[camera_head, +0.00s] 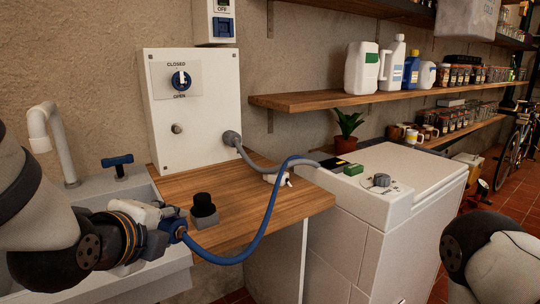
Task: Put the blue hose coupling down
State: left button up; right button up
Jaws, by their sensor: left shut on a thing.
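The blue hose coupling (178,229) is at the left end of a blue hose (262,232). My left gripper (165,222) is shut on the coupling, near the front left edge of the wooden counter (240,207). The gripper covers part of the coupling. The hose droops over the counter's front edge, then rises and bends right toward the top of the white machine (385,182). Only a rounded part of my right arm shows at the lower right; its gripper is out of view.
A black square-based fitting (204,211) stands on the counter just right of the coupling. A grey hose (256,164) runs from the white wall panel (196,112) to a pale connector (277,179). A sink (92,186) lies left. Bare counter lies behind the fitting.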

pick_arm(q)
jog(key=shift+w+f+m+h, duration=0.2)
jog(key=shift+m+h, duration=0.3)
jog(key=shift+w+a+f+m+g+h, duration=0.2)
jog(key=shift+w+f+m+h, duration=0.1)
jog(key=shift+f+m+h, duration=0.3)
jog(key=shift+w+a+f+m+g+h, duration=0.1)
jog(key=shift+w+a+f+m+h, duration=0.15)
jog(key=shift+f+m+h, duration=0.3)
jog(key=s+f+m+g+h, duration=0.4)
jog(key=s+f+m+h, duration=0.2)
jog(key=s, duration=0.3)
jog(key=shift+s+d+f+m, duration=0.2)
jog(key=shift+s+f+m, duration=0.3)
jog(key=shift+f, duration=0.4)
jog(key=shift+w, duration=0.15)
